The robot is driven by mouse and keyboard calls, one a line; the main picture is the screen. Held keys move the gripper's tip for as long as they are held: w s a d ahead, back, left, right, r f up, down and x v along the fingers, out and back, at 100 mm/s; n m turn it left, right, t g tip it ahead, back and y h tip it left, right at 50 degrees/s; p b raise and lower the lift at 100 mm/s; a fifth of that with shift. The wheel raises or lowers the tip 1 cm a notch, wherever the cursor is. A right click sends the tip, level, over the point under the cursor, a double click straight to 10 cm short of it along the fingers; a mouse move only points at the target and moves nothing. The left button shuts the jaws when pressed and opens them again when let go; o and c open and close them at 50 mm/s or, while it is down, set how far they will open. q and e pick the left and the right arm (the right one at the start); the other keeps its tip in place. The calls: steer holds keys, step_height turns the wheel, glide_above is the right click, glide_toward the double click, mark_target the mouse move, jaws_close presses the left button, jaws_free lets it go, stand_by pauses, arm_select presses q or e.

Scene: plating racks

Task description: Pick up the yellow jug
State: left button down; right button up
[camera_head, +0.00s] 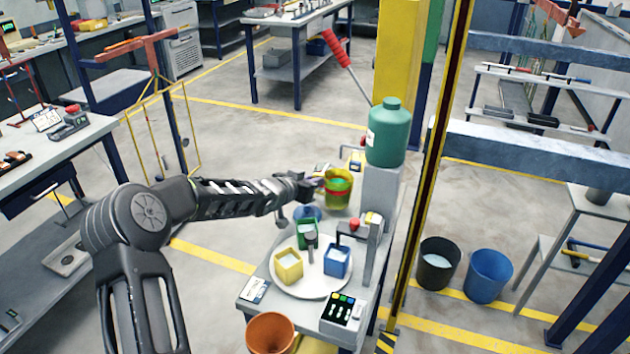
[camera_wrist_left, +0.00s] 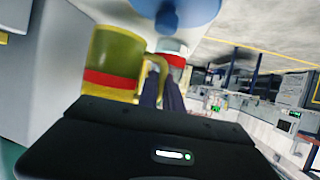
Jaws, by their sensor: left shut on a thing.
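The yellow jug (camera_head: 340,199) has a red band and green contents, and stands out near the far end of the small bench in the head view. In the left wrist view the yellow jug (camera_wrist_left: 117,53) shows close up at the upper left, with its yellow handle towards the fingers. My left gripper (camera_head: 317,183) reaches it from the left. In the left wrist view its dark fingers (camera_wrist_left: 161,94) are shut on the handle. I cannot tell whether the jug's base touches the bench. My right gripper is not in view.
On the bench (camera_head: 255,309), a round white plate (camera_head: 304,289) holds yellow, green and blue containers. A teal tank (camera_head: 389,135) on a grey stand is right of the jug. A blue round vessel (camera_head: 307,213) is near the jug. A yellow-black post (camera_head: 432,170) rises at the right.

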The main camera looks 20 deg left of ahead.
arm_select(q)
step_height(320, 180, up, 5)
steer(key=p, duration=0.3)
steer(key=shift+f, duration=0.15)
steer(key=s+a+p, duration=0.1)
steer(key=a+p, duration=0.3)
steer(key=a, duration=1.5)
steer(key=shift+a+f, duration=0.2)
steer(key=shift+a, duration=0.05)
steer(key=shift+s, duration=0.1)
